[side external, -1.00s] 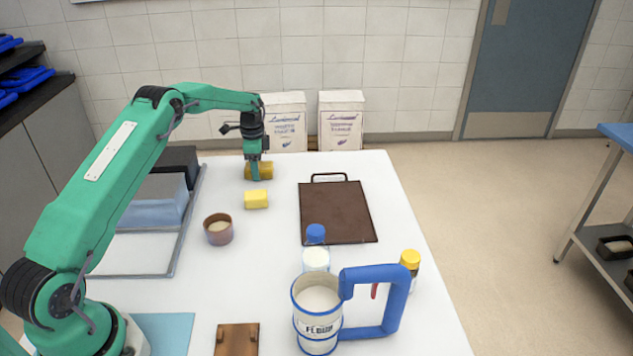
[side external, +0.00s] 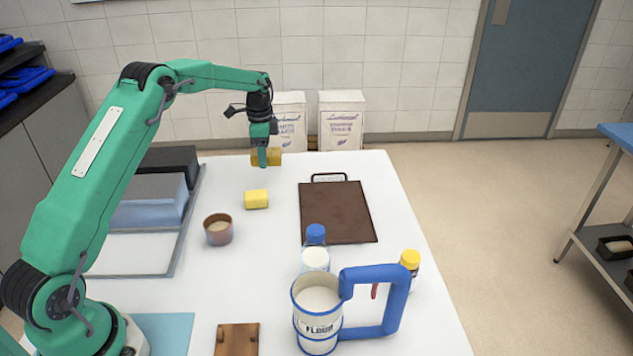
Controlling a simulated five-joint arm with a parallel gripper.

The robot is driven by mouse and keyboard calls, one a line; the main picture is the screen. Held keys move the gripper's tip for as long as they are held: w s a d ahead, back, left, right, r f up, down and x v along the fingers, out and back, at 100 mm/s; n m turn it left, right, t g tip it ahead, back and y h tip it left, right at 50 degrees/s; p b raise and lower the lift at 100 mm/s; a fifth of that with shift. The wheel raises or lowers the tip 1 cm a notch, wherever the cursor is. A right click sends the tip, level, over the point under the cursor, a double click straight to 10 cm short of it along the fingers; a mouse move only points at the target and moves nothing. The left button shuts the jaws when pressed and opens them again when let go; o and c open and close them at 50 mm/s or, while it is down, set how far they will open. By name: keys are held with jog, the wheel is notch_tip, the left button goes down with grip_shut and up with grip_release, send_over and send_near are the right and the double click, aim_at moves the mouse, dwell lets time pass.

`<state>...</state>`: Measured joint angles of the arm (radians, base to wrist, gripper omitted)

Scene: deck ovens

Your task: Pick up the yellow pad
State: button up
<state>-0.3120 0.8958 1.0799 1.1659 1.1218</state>
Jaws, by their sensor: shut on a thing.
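My gripper (side external: 263,161) is at the far end of the white table, shut on a mustard-yellow piece (side external: 274,158). The piece shows on both sides of the finger and is held a little above the table. The finger hides part of it, and its exact shape is hard to tell. A second, brighter yellow block (side external: 256,199) lies flat on the table, nearer than my gripper and apart from it. I cannot tell for certain from looks alone which of the two is the yellow pad.
A brown board with a handle (side external: 337,212) lies to the right. A small brown cup (side external: 218,230), a blue-capped bottle (side external: 315,250), a flour container (side external: 317,315) and a blue frame-shaped thing (side external: 398,302) stand nearer. Two white bags (side external: 341,122) stand behind the table.

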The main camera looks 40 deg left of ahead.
jog(key=s+d+r, duration=0.1)
jog(key=d+r, duration=0.3)
jog(key=d, duration=0.2)
jog(key=shift+d, duration=0.4)
jog(key=shift+d, duration=0.1)
